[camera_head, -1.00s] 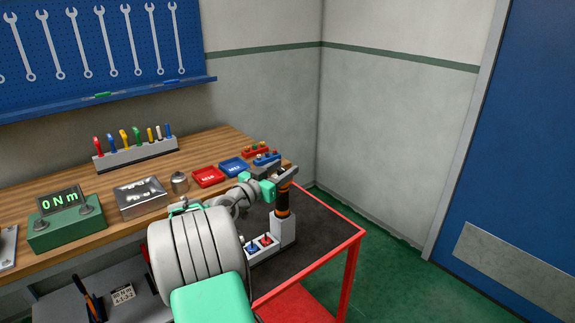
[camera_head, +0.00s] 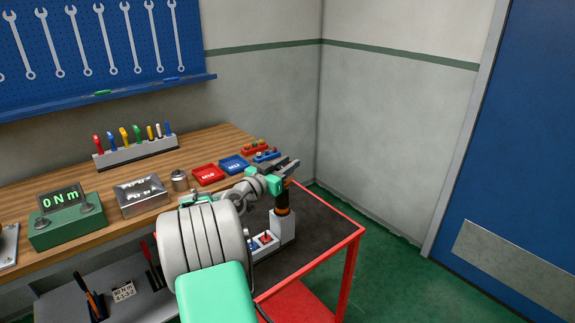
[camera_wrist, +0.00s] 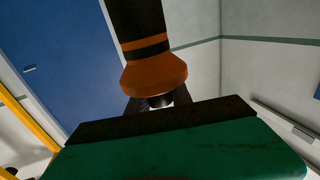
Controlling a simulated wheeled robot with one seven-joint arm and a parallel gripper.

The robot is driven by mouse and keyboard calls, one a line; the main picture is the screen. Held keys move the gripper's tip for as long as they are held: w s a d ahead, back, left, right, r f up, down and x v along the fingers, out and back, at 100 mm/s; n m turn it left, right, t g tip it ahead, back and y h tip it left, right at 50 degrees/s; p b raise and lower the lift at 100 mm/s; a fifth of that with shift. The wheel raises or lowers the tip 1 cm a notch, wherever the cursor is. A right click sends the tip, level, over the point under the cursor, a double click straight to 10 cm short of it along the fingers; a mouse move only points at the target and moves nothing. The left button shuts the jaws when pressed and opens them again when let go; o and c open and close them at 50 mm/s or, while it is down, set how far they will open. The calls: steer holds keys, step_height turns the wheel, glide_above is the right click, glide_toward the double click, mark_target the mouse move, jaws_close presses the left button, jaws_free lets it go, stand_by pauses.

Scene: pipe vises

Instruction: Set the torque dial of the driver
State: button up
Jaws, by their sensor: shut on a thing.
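The driver (camera_head: 283,197), dark with orange bands, stands upright in a grey holder (camera_head: 282,228) on the cart. My gripper (camera_head: 287,166) is at the driver's top end, shut on it. In the wrist view the driver's dark body and flared orange collar (camera_wrist: 155,76) run up from my gripper (camera_wrist: 160,103). The fingers are around a short dark end piece just past the collar. My green palm hides much of the fingers, and I cannot make out any dial marks. A green box (camera_head: 67,225) on the bench has a screen reading 0 Nm.
The wooden bench (camera_head: 110,182) holds a metal box (camera_head: 141,196), red tray (camera_head: 208,174), blue tray (camera_head: 234,165) and a rack of coloured tools (camera_head: 136,152). The red-framed cart (camera_head: 350,250) has bare dark top right of the holder. Walls stand behind it.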

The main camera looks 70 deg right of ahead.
mark_target(278, 170)
jaws_close()
steer(key=b, duration=0.3)
steer(key=shift+f+m+g, duration=0.3)
steer(key=shift+f+g, duration=0.05)
steer(key=shift+g, duration=0.05)
steer(key=shift+s+r+g, duration=0.1)
steer(key=shift+r+g, duration=0.2)
steer(key=shift+r, duration=0.05)
steer(key=o, duration=1)
jaws_free()
steer(key=shift+o, duration=0.2)
steer(key=b+v, duration=0.1)
steer(key=v, duration=0.7)
steer(key=shift+r+b, duration=0.1)
steer(key=shift+b, duration=0.25)
